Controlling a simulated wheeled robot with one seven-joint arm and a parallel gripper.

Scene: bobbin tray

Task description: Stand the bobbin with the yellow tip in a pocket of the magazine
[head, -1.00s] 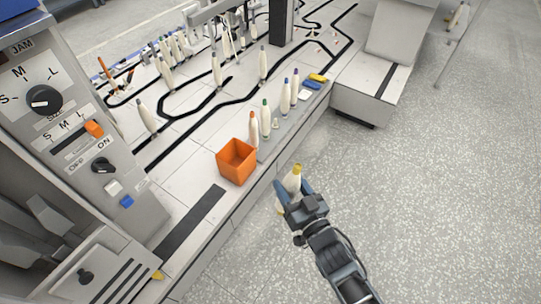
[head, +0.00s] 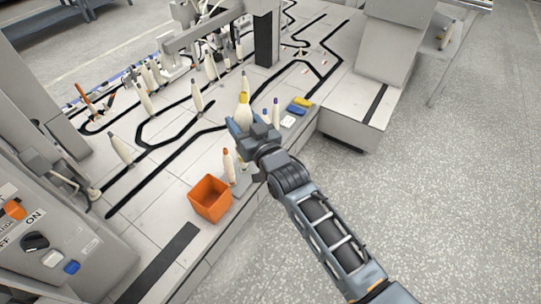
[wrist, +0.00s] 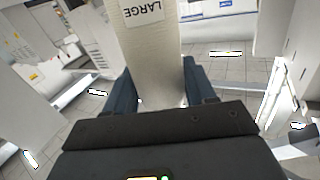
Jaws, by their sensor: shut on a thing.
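The bobbin with the yellow tip (head: 243,107) is upright in my gripper (head: 240,124), its yellow end up. My gripper is shut on it over the near side of the track table. In the wrist view the pale bobbin body (wrist: 155,55), with a "LARGE" label, stands between the two blue fingers (wrist: 160,92). The lower part of the bobbin is hidden by the gripper in the head view. I cannot clearly make out the magazine or its pockets in either view.
An orange open box (head: 210,199) stands near the table's front edge. Several more bobbins stand along the black track lines. A control panel (head: 40,225) is at the left.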

